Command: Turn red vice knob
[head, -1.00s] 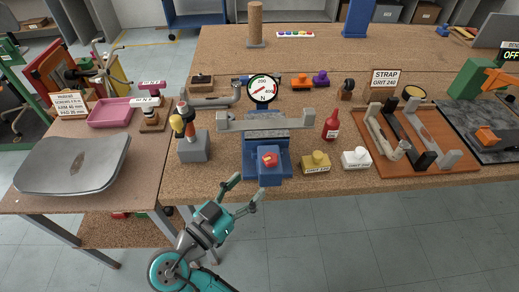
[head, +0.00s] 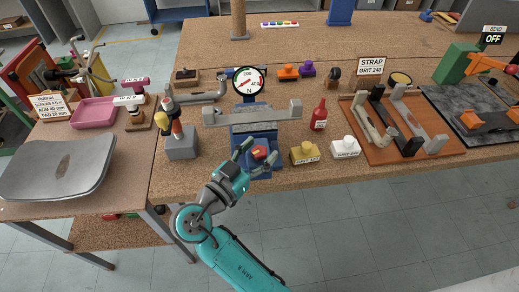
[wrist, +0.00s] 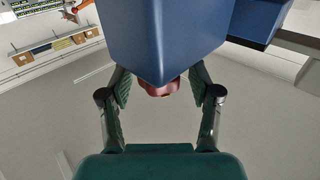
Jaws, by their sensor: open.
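The red vice knob (head: 260,153) sits on the front of the blue vice (head: 266,172) at the bench's front edge. A grey bar lies across the vice's top. My gripper (head: 257,155) is open in front of the vice, its fingers spread to either side of the knob in the head view. In the wrist view the knob (wrist: 159,88) shows below the blue vice body (wrist: 180,35), between my two open fingertips (wrist: 158,80). Most of the knob is hidden behind the blue body there. I cannot tell whether a finger touches it.
A yellow block (head: 305,152) and a white block (head: 345,147) stand right of the vice. A grey holder (head: 182,145) with tools stands to its left. A red bottle (head: 319,115) and a round gauge (head: 248,81) are behind. The floor in front is clear.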

